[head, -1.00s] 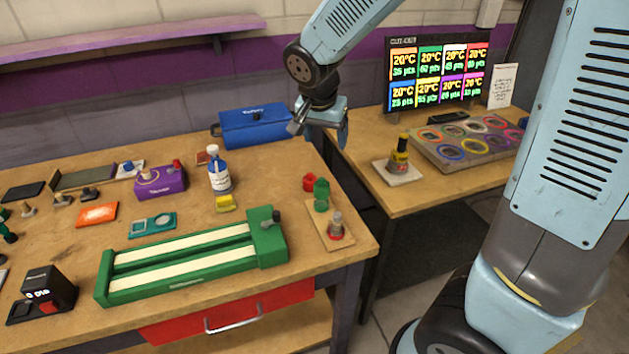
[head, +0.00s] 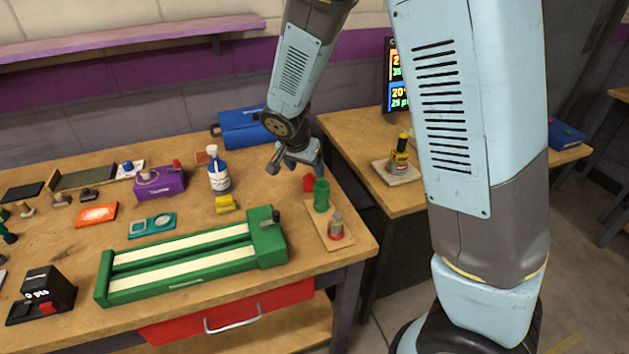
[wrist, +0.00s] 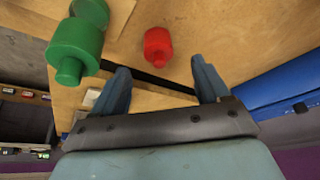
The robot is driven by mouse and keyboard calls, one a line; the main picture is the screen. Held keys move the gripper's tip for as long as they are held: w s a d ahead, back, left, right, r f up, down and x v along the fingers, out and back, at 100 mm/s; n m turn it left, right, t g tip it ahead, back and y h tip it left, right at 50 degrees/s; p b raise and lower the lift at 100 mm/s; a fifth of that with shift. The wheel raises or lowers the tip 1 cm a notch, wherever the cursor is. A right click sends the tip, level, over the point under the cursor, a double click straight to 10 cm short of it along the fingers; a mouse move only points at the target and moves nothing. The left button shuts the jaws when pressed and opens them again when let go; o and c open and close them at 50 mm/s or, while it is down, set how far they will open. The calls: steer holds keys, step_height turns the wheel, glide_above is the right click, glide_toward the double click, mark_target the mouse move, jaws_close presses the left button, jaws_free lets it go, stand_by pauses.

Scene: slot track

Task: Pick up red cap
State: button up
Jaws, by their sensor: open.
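The red cap (head: 308,184) is a small red piece on the wooden bench, just left of and behind a green cylinder (head: 321,195) on a small board. In the wrist view the red cap (wrist: 158,46) shows whole, with a wider body and a narrow neck, ahead of the fingertips and roughly between their lines. My gripper (head: 293,165) is open and empty, above the bench close to the red cap. In the wrist view my gripper (wrist: 160,80) has its two blue-grey fingers spread wide, and the green cylinder (wrist: 75,45) lies beyond the left finger.
A grey-and-red piece (head: 336,226) stands on the same board (head: 330,238). A blue box (head: 250,130) is behind. A second table (head: 400,208) is to the right.

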mark_target(308, 174)
steer(key=shift+x, duration=3.05)
steer(key=shift+w+r, duration=0.15)
steer(key=c, duration=1)
